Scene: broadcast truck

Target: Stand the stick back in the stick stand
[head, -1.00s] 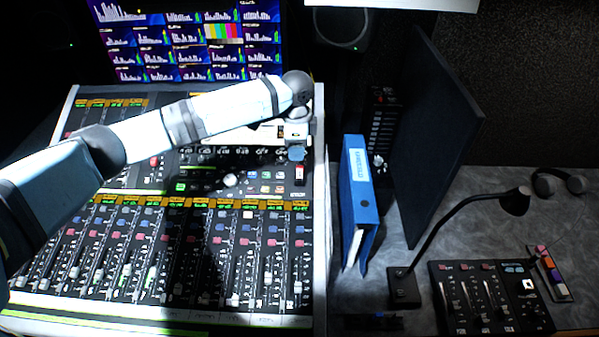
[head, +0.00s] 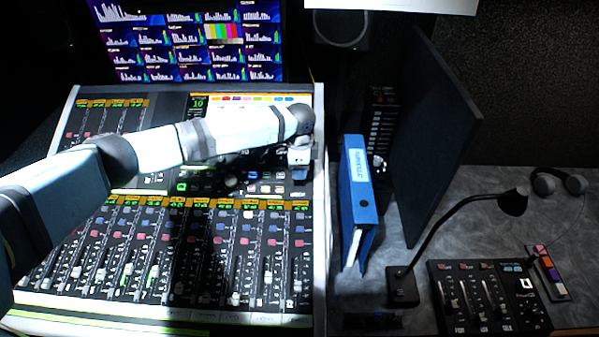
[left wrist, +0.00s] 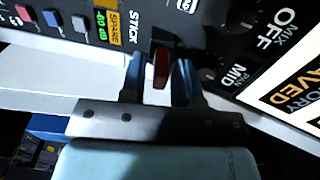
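A small dark red stick (left wrist: 160,68) stands up from the console panel beside the printed word STICK in the left wrist view. My left gripper (left wrist: 161,78) has its two blue fingers on either side of it. A gap shows between the stick and each finger, so the gripper looks open around it. In the head view my left gripper (head: 300,170) is low over the console's right edge and covers the stick. A narrow rack with several coloured pieces (head: 549,272), apparently the stick stand, lies on the desk at the far right. My right gripper is not in view.
The mixing console (head: 190,318) fills the left. A blue binder (head: 358,195) and a dark upright panel (head: 430,140) stand right of it. Headphones (head: 560,180) lie behind.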

